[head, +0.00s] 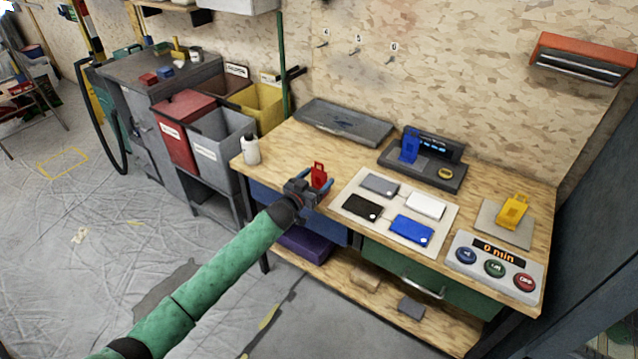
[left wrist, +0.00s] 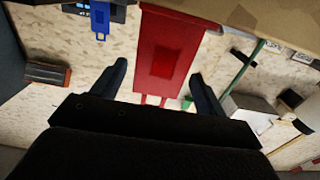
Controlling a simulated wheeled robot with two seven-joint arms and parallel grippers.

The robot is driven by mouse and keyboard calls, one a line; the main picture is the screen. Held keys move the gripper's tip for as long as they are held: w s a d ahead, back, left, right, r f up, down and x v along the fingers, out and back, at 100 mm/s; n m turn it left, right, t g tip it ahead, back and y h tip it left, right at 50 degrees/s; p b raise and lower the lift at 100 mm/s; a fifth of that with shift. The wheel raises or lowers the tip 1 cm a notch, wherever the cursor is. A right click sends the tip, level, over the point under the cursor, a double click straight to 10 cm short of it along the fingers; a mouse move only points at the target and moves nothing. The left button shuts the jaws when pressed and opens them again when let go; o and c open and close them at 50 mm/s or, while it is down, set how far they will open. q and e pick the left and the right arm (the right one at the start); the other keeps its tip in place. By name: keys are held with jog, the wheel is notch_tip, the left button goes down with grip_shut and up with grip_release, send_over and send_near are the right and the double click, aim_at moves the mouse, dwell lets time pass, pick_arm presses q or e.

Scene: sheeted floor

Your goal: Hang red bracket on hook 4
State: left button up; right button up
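The red bracket (head: 319,175) stands upright at the front left edge of the workbench. In the left wrist view the red bracket (left wrist: 168,50) fills the space ahead of and between the fingertips. My left gripper (head: 313,183) is right at the bracket, with its fingers spread on either side; in the left wrist view the gripper (left wrist: 159,68) is open, and I cannot tell whether a finger touches the bracket. Hook 4 (head: 322,45) is on the wall under the label 4 and is empty. My right gripper is out of view.
A white bottle (head: 251,149) stands left of the bracket. A mat (head: 388,219) with several flat items lies to its right. A blue bracket (head: 409,146) and a yellow bracket (head: 513,211) are farther right. A grey tray (head: 343,123) lies below the hooks.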

aim_at(316, 164)
pick_arm(q)
jog(key=c, duration=0.9)
jog(key=shift+r+p, duration=2.3)
jog(key=shift+r, duration=0.75)
jog(key=shift+f, duration=0.1)
